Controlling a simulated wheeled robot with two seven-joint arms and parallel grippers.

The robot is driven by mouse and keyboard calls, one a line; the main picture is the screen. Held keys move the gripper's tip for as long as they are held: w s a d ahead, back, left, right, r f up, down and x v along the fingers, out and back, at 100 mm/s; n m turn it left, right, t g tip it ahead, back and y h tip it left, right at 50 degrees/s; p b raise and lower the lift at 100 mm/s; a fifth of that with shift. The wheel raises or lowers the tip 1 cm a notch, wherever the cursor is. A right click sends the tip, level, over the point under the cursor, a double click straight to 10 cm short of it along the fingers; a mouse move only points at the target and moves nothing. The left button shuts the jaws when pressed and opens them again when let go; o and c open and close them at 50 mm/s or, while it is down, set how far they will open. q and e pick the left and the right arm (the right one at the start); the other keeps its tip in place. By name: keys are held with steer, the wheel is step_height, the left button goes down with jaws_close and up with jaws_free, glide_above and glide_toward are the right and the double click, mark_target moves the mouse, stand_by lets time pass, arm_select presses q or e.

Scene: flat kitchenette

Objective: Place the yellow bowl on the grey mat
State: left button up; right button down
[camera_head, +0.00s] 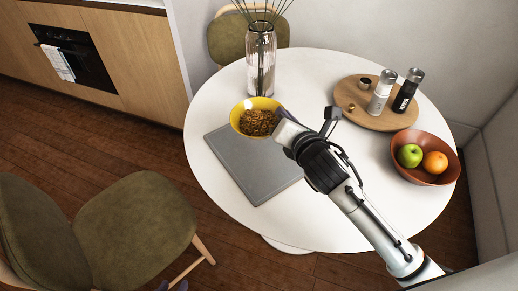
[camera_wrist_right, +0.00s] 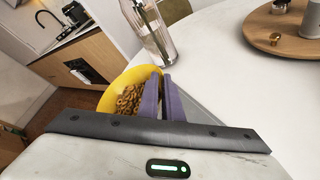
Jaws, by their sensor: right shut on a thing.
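The yellow bowl (camera_head: 236,112), filled with brown rings of food, is upright at the far edge of the grey mat (camera_head: 250,170). It overlaps the mat's far end in the head view; I cannot tell whether it is lifted or resting. My right gripper (camera_head: 281,117) is shut on the bowl's near right rim. In the right wrist view the two purple fingers (camera_wrist_right: 161,92) pinch the rim of the yellow bowl (camera_wrist_right: 113,93). The mat's near part is bare.
On the white round table (camera_head: 325,85) a glass vase (camera_head: 261,60) stands just behind the bowl. A wooden tray (camera_head: 355,112) with shakers and a brown bowl (camera_head: 448,178) with fruit are at the right. Green chairs (camera_head: 140,220) stand left and behind.

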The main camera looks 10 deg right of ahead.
steer(key=f, duration=0.3)
steer(key=f+b, duration=0.1)
steer(key=f, duration=0.2)
steer(key=f+b, duration=0.1)
steer(key=f, duration=0.2)
steer(key=shift+w+a+f, duration=0.15)
steer(key=shift+w+f, duration=0.15)
steer(key=shift+f, duration=0.05)
steer(key=c, duration=1.9)
jaws_free()
steer(key=shift+c, duration=0.2)
steer(key=p+v, duration=0.1)
steer(key=v, duration=1.1)
